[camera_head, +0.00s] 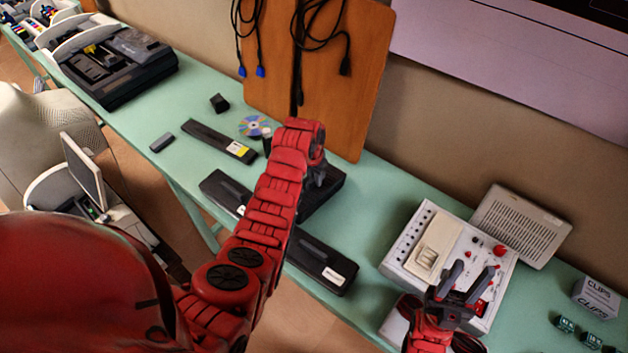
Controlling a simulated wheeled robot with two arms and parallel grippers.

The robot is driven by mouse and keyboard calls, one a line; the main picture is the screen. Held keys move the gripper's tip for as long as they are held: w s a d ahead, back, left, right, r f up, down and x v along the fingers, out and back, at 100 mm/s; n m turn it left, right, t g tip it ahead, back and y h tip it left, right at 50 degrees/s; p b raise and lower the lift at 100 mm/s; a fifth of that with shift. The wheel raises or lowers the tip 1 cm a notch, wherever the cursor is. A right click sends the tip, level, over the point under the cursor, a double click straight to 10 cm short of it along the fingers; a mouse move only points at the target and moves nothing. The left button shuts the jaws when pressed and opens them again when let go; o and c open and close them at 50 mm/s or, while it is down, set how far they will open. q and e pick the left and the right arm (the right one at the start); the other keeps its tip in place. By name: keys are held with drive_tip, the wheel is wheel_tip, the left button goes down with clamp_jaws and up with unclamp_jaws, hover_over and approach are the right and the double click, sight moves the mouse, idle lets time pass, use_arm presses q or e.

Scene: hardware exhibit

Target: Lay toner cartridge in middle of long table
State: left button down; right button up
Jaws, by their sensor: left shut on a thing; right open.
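Several long black cartridge-like units lie on the long green table (385,205). One with a yellow label (219,140) lies at the back left. Another black unit (226,188) is left of my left arm. A black unit with a white label (322,264) lies at the front edge, right of the arm. My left gripper (318,176) is shut on a black block-like unit (327,203) over the middle of the table; the arm hides part of it, and I cannot tell if it touches the table. My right gripper (466,283) is open and empty, in front of the white control box.
The white control box (421,235) and a grey vented box (519,226) stand at the right. A CLIPS box (596,296) is further right. A disc (255,126) and a wooden board with cables (350,70) are at the back. A black printer-like device (120,66) is far left.

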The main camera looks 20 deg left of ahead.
sight(313, 189)
use_arm(q)
drive_tip(key=s+f, duration=0.2)
drive_tip(key=shift+f+g, duration=0.3)
drive_tip(key=c, duration=0.9)
unclamp_jaws()
drive_tip(key=shift+s+f, duration=0.25)
drive_tip(key=shift+s, duration=0.05)
drive_tip(key=shift+o, duration=0.3)
drive_tip(key=shift+b, duration=0.4)
drive_tip(key=shift+w+r+g, duration=0.1)
drive_tip(key=shift+r+g, duration=0.05)
drive_tip(key=shift+g, duration=0.15)
drive_tip(key=r, duration=0.1)
drive_tip(key=r+b, duration=0.2)
drive_tip(key=r, duration=0.1)
drive_tip(key=shift+w+a, duration=0.15)
drive_tip(key=shift+w, duration=0.15)
wheel_tip(313, 189, up, 8)
drive_tip(key=p, duration=0.5)
drive_tip(key=shift+s+a+r+p, duration=0.1)
drive_tip(key=shift+s+a+p, duration=0.05)
drive_tip(key=shift+p, duration=0.15)
drive_tip(key=shift+r+t, duration=0.15)
drive_tip(key=shift+t, duration=0.25)
drive_tip(key=shift+w, duration=0.2)
